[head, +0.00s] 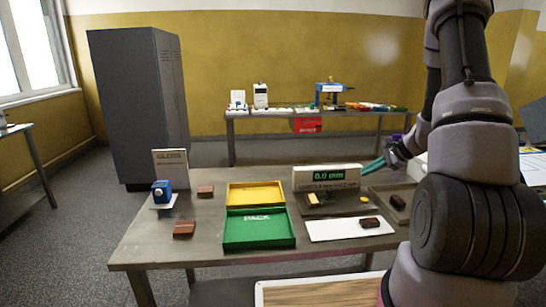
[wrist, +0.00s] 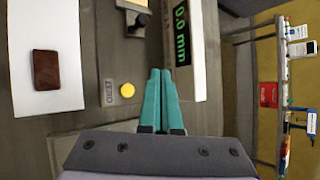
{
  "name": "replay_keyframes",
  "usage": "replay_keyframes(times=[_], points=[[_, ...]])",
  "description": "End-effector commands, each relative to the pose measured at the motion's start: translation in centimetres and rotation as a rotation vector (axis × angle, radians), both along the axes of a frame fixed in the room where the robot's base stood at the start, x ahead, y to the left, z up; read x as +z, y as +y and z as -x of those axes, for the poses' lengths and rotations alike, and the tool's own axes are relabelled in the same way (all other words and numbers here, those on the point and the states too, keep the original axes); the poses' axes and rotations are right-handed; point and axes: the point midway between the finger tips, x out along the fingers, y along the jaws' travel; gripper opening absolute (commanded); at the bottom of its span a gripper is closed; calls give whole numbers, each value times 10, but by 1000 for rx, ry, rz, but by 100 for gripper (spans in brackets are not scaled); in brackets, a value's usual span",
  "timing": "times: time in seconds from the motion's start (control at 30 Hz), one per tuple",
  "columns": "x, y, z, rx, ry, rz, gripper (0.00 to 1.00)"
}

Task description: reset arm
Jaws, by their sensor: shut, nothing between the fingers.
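My gripper (head: 373,166) has teal fingers and hangs above the right part of the near table (head: 150,235), beside the measuring device with the green "0.0 mm" display (head: 326,177). In the wrist view the two fingers (wrist: 164,100) lie together with nothing between them. The device's display also shows in the wrist view (wrist: 181,40), just beyond the fingertips. My arm reaches in from the right side of the head view and hides part of the table's right end.
A green PACK tray (head: 259,243), a yellow tray (head: 256,187) and a white mat (head: 320,231) with a brown piece (head: 370,223) are on the table. Brown pieces (head: 184,229) lie at left beside a blue device (head: 162,191). A dark cabinet (head: 140,110) and back table stand behind.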

Motion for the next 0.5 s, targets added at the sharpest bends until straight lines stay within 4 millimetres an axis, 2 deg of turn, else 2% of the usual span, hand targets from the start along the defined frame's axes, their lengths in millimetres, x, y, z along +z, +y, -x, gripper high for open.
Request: replay_keyframes(times=[0.03,0.2,0.37,0.5], points=[[24,13,1,44,-23,16,0],[100,61,25,230,-83,98,0],[161,101,62,396,-137,207,0],[204,126,102,524,-188,327,0]])
